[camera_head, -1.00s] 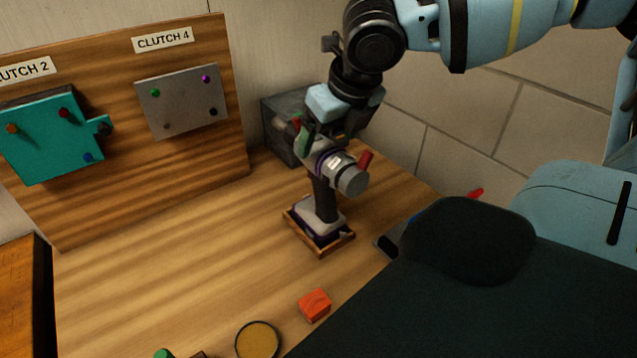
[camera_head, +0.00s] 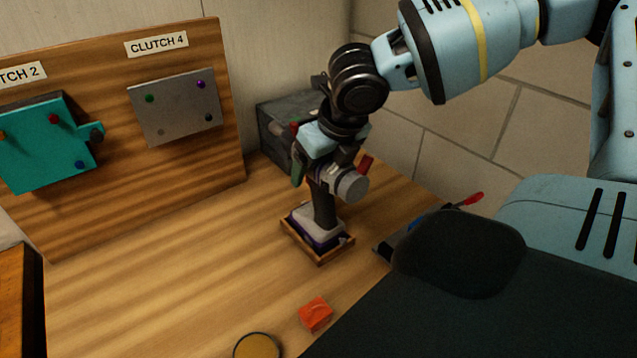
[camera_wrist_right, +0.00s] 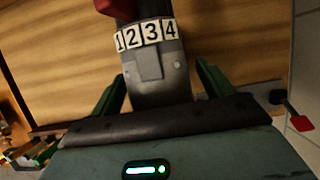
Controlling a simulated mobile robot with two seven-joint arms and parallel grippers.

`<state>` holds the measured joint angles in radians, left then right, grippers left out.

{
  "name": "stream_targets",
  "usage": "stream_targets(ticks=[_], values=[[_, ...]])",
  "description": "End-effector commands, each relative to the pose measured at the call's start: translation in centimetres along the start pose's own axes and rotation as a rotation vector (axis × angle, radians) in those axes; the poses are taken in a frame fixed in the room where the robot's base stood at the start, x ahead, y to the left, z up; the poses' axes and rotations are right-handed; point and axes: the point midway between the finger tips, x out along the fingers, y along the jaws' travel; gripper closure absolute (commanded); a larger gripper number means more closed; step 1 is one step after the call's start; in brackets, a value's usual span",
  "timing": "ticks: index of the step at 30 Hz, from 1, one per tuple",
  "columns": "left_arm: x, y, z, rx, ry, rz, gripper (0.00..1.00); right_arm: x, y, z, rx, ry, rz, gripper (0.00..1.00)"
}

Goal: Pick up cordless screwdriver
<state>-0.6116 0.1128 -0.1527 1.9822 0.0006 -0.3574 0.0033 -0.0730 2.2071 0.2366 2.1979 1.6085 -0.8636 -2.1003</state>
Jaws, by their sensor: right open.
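The cordless screwdriver (camera_head: 323,207) stands upright in a small wooden tray (camera_head: 318,259) on the workbench. Its grey cylindrical front end (camera_head: 351,187) points toward the lower right, and its base is white and dark purple. My right gripper (camera_head: 325,172) is at the top of the tool and hides much of its upper body. In the right wrist view, the open green fingers (camera_wrist_right: 163,88) lie on both sides of the grey body (camera_wrist_right: 160,75), which bears a band numbered 1 to 4. Contact cannot be told. My left gripper is not in view.
A wooden board with a teal plate (camera_head: 45,145) and a grey plate (camera_head: 178,108) stands at the back left. A dark grey box (camera_head: 278,130) is behind the gripper. An orange-red block (camera_head: 315,314) and a round yellow-topped disc (camera_head: 257,346) lie in front. The bench's left middle is clear.

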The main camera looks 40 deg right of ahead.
Motion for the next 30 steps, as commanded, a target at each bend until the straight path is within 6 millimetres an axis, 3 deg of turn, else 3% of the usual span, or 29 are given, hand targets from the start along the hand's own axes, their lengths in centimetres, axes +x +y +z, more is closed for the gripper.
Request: stream_targets(ticks=[11,26,30], values=[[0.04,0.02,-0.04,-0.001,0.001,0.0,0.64,0.31,0.01,-0.14,0.0,0.0,0.0,0.2],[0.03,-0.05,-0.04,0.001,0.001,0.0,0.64,0.29,0.0,-0.13,0.0,0.001,0.0,0.85],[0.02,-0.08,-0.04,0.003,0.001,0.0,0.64,0.16,0.04,0.04,-0.001,-0.005,0.001,0.86]])
